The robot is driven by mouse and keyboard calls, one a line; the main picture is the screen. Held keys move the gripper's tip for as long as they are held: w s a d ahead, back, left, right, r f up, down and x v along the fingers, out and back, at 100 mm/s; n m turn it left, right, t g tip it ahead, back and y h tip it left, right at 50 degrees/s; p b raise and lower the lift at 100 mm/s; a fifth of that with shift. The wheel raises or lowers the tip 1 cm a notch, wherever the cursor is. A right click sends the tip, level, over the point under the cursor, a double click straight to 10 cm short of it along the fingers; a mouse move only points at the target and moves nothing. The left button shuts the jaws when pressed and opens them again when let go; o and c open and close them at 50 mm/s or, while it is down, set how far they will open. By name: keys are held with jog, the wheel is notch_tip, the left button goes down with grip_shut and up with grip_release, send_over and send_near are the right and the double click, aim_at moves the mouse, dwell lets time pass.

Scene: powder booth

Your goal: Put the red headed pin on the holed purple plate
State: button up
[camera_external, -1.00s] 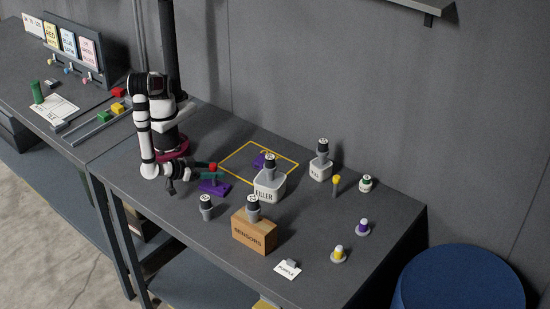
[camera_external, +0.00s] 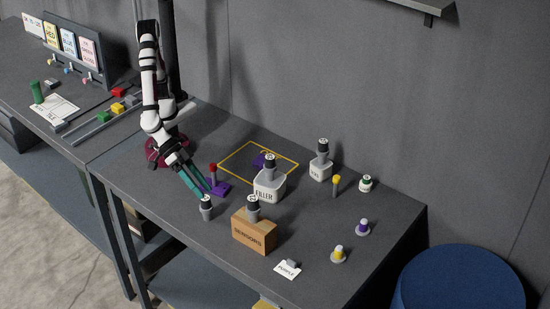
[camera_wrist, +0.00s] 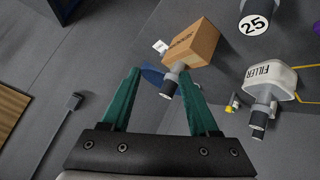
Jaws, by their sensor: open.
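The red headed pin (camera_external: 213,173) stands upright in the external view, its lower end at a purple plate (camera_external: 222,189). Whether it is in a hole or just behind the plate I cannot tell. Another purple plate (camera_external: 259,160) lies inside the yellow outline, partly hidden by the FILLER container; no holes are clear on either. My gripper (camera_external: 204,193) has its teal fingers spread, empty, just left of the pin and partly over the near plate's left side. The wrist view also shows my gripper (camera_wrist: 158,74) open. I cannot make out the red pin there.
A grey, black-capped knob piece (camera_external: 206,208) stands close to my fingertips. The SENSORS box (camera_external: 254,236) and FILLER container (camera_external: 268,190) carry similar pieces. A yellow headed pin (camera_external: 336,186) and several small knobbed pieces stand to the right. Bare table lies between them.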

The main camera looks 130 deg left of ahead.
jog(key=s+a+r+m+g+h, duration=0.3)
jog(key=s+r+m+h, duration=0.25)
jog(key=s+m, duration=0.2)
jog(key=s+a+f+m+g+y, duration=0.1)
jog(key=s+a+m+g+y, duration=0.3)
jog(key=s+a, duration=1.6)
jog(key=a+g+y, duration=0.1)
jog(key=g+y, duration=0.1)
jog(key=g, duration=0.1)
jog(key=shift+a+m+y, duration=0.15)
jog(key=shift+m+y, duration=0.2)
